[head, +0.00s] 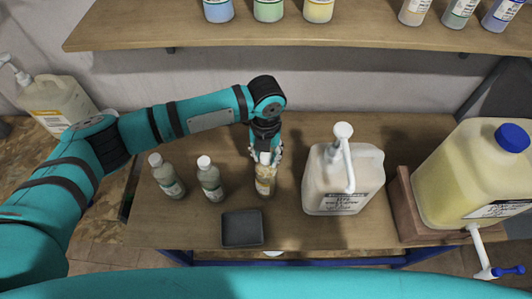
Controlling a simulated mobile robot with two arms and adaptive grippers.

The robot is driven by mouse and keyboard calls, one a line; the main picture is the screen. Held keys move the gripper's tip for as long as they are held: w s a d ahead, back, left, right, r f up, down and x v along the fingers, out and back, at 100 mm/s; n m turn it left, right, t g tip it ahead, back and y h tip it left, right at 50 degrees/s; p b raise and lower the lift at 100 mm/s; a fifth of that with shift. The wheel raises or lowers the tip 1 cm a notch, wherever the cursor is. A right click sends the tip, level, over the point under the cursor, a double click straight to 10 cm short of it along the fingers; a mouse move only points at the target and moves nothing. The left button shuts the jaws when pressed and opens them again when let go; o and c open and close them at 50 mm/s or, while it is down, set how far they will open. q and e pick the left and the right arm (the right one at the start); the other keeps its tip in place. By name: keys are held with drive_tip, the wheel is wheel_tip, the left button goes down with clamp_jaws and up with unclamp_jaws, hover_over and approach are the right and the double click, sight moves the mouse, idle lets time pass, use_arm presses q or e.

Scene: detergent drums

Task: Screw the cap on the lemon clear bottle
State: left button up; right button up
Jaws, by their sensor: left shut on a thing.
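The lemon clear bottle (264,187), a small clear bottle with a yellowish content and a label, stands upright on the wooden bench. A white cap (265,157) shows at its top between the fingers of my left gripper (265,156). My left gripper points down from above and is shut on the cap. The fingers partly hide the cap and the bottle's neck, so how the cap sits on the thread cannot be told. My right gripper is not in view.
Two capped greenish bottles (211,184) (167,180) stand left of the lemon bottle. An empty dark tray (242,229) lies in front. A white pump jug (340,185) stands to the right. A big yellow drum (466,172) with a tap rests on a wooden stand (407,205). A shelf (340,30) runs above.

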use_arm(q)
drive_tip(key=o, duration=0.5)
drive_tip(key=shift+c, duration=0.2)
drive_tip(key=shift+r+p, duration=0.15)
drive_tip(key=shift+p, duration=0.25)
drive_tip(key=shift+r+n+p, duration=0.1)
drive_tip(key=shift+n+p, duration=0.8)
drive_tip(key=shift+n, duration=2)
drive_tip(key=n, duration=0.5)
drive_tip(key=shift+n, duration=0.4)
